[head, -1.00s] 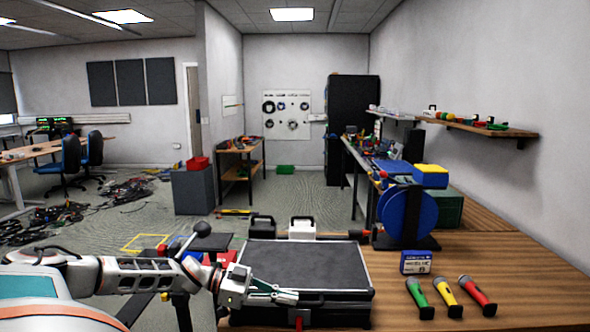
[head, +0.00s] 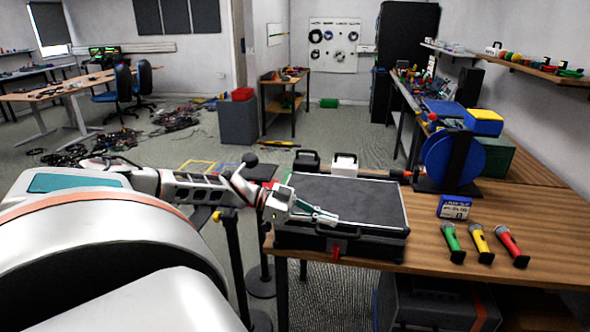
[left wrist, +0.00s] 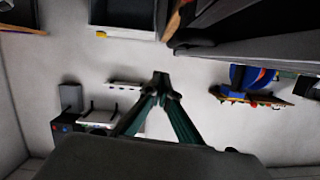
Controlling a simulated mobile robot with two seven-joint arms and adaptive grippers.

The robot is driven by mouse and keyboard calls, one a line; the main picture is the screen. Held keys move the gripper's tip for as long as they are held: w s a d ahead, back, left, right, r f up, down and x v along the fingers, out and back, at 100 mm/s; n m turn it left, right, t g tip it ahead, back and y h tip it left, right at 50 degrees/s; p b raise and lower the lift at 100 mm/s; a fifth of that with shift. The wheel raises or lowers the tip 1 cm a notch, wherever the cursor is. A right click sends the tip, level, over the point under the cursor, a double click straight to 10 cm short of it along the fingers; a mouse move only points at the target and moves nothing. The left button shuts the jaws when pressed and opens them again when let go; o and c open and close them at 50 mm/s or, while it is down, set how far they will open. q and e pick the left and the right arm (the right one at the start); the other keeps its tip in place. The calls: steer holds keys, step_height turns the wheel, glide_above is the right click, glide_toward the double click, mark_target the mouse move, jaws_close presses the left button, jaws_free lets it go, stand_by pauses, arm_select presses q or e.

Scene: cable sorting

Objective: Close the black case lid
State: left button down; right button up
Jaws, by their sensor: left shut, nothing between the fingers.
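The black case (head: 365,198) lies near the front left edge of the wooden table in the head view. Its dark lid is down and looks flat on the base; whether it is latched I cannot tell. A red tag hangs at the front. My left gripper (head: 330,217) is shut and empty at the front left part of the lid, pointing right. I cannot tell whether it touches the lid. In the left wrist view, the green fingers of my left gripper (left wrist: 162,84) come together at their tips. My right gripper is not in view.
Green (head: 452,240), yellow (head: 481,242) and red (head: 511,244) microphone-like things lie right of the case. A blue box (head: 454,206) and a blue spool (head: 447,160) stand behind them. A white box (head: 344,166) stands behind the case. The table front right is mostly clear.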

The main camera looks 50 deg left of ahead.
arm_select(q)
steer(key=p+v, duration=0.2)
steer(key=v, duration=0.8)
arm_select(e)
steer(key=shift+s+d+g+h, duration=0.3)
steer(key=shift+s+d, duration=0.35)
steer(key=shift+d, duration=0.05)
arm_select(q)
steer(key=shift+d+f, duration=0.1)
